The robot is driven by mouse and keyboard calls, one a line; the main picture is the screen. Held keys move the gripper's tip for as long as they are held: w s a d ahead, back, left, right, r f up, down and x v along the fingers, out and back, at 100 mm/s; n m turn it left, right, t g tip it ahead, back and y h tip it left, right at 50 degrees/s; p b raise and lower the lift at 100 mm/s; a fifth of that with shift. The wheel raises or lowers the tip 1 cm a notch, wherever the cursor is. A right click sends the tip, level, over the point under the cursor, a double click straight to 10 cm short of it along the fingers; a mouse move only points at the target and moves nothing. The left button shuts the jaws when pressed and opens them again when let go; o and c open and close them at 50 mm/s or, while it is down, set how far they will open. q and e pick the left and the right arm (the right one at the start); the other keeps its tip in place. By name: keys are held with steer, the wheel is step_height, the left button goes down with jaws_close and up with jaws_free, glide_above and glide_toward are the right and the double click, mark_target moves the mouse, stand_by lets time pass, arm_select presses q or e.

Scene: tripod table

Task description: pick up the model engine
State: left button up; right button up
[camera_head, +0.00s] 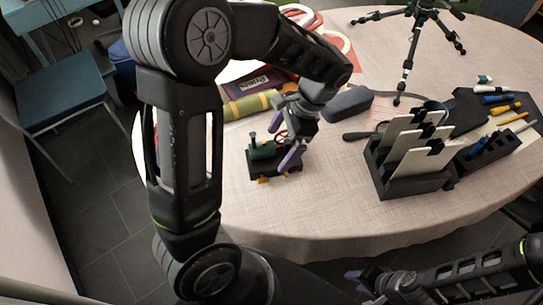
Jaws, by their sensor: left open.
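A black organizer (405,185) with white cards stands to the right, with pens (500,98) beyond it. A dark case (348,103), a rolled olive item (250,105) and a purple book (258,83) lie behind the engine. A tripod (410,55) stands at the back. The front tabletop is clear.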

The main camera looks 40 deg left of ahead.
mark_target(274, 154)
arm_select(q)
steer(key=x, duration=0.4)
steer(key=shift+f, duration=0.3)
steer(key=shift+c, duration=0.5)
jaws_close()
stand_by(0.7)
